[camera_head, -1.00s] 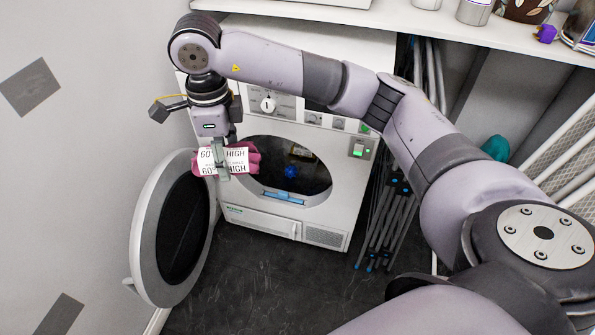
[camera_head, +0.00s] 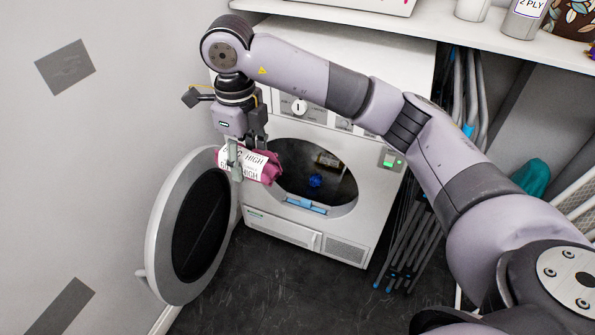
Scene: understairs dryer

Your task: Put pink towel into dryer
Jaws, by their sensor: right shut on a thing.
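The pink towel (camera_head: 270,172), with a white printed label, hangs in my right gripper (camera_head: 238,172), which is shut on it. The towel is at the left edge of the dryer's round opening, in front of it. The white dryer (camera_head: 353,222) stands against the back wall. Its round door (camera_head: 161,235) is swung open to the left. Inside the drum (camera_head: 330,187) lie a small blue item (camera_head: 315,180) and a pale item (camera_head: 327,160). My left gripper is not in view.
A white shelf (camera_head: 400,25) with containers runs above the dryer. Folded grey racks (camera_head: 410,240) lean at the dryer's right, and a teal item (camera_head: 532,177) is further right. The dark floor (camera_head: 290,290) in front is clear.

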